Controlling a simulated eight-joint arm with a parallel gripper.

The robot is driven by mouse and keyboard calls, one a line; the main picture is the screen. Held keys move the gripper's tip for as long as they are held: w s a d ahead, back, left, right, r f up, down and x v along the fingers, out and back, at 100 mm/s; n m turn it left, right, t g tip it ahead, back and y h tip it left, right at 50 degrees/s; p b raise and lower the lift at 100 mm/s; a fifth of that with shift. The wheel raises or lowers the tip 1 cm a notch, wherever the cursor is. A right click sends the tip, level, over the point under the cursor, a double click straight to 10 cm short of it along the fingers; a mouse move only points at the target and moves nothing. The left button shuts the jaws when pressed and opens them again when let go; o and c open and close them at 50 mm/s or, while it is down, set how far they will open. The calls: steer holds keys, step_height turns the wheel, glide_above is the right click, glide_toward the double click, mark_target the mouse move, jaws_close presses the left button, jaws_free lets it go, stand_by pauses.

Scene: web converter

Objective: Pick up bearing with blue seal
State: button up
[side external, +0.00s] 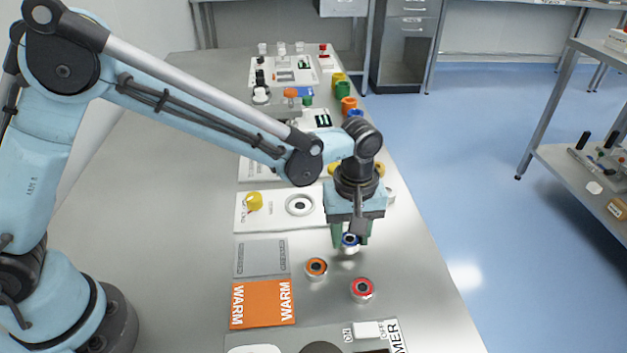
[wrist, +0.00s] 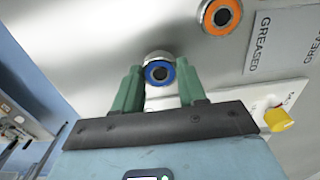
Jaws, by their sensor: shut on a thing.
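The bearing with the blue seal (side external: 350,241) is between the green fingers of my gripper (side external: 351,237) in the side view. The wrist view also shows this bearing (wrist: 159,73), its blue ring facing the camera, with a green finger of my gripper (wrist: 160,85) on each side. My gripper is shut on it. In the side view it appears at or just above the metal table (side external: 410,275); I cannot tell whether it touches the surface. An orange-sealed bearing (side external: 316,268) and a red-sealed bearing (side external: 362,289) stand on the table nearby.
A grey plate (side external: 261,257) and an orange WARM plate (side external: 262,303) lie left of the bearings. A panel with a yellow knob (side external: 254,201) lies behind. A heater unit (side external: 300,342) is at the front. The table's right edge borders open blue floor.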

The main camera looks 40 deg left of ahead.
steer(key=shift+r, duration=2.5)
